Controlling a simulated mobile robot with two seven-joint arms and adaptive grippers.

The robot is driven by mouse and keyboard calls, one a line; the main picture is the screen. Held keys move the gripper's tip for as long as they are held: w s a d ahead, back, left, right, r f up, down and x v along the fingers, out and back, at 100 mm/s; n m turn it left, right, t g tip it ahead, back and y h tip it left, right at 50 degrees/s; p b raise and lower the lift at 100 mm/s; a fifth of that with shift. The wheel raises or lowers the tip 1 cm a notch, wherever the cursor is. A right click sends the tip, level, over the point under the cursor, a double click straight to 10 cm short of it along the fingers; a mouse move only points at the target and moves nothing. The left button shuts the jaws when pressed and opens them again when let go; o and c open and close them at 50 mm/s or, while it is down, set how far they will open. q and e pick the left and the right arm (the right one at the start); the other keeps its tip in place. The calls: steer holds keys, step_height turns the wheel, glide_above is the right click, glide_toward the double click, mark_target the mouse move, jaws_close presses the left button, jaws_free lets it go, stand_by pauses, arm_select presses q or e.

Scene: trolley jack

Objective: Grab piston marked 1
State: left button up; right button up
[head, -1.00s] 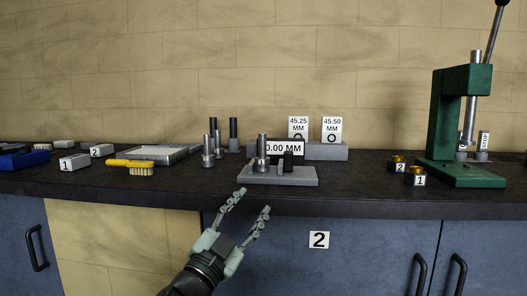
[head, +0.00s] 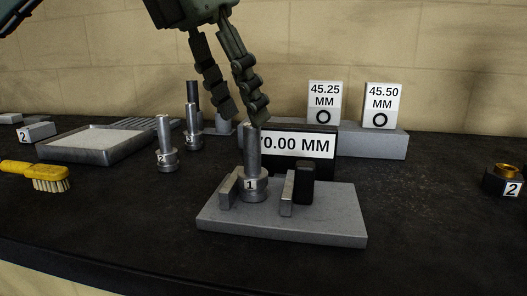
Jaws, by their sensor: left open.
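The piston marked 1 (head: 252,188) stands upright on a grey plate (head: 325,228), between small grey jaw blocks, its thin rod pointing up. My left gripper (head: 246,119) is open and hangs down from above, with its fingertips at the height of the rod's top in the picture. One fingertip is left of the rod and the other overlaps its top edge; I cannot tell whether they touch it. Another piston marked 2 (head: 166,160) stands to the left. My right gripper is not in view.
Gauge cards (head: 324,100) stand on a grey block. A tray (head: 95,147) and a yellow brush (head: 40,175) lie left. A part marked 2 (head: 503,181) sits right. The bench front is clear.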

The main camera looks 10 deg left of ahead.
mark_target(245, 125)
arm_select(q)
steer(key=shift+y, duration=0.3)
steer(key=x, duration=0.4)
steer(key=p+x, duration=0.1)
steer(key=x, duration=0.2)
steer(key=shift+w+a+r, duration=0.1)
steer(key=shift+w+a, duration=0.2)
steer(key=shift+w, duration=0.05)
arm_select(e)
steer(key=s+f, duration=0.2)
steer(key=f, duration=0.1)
arm_select(q)
steer(key=shift+c, duration=0.3)
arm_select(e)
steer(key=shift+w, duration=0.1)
arm_select(q)
jaws_close()
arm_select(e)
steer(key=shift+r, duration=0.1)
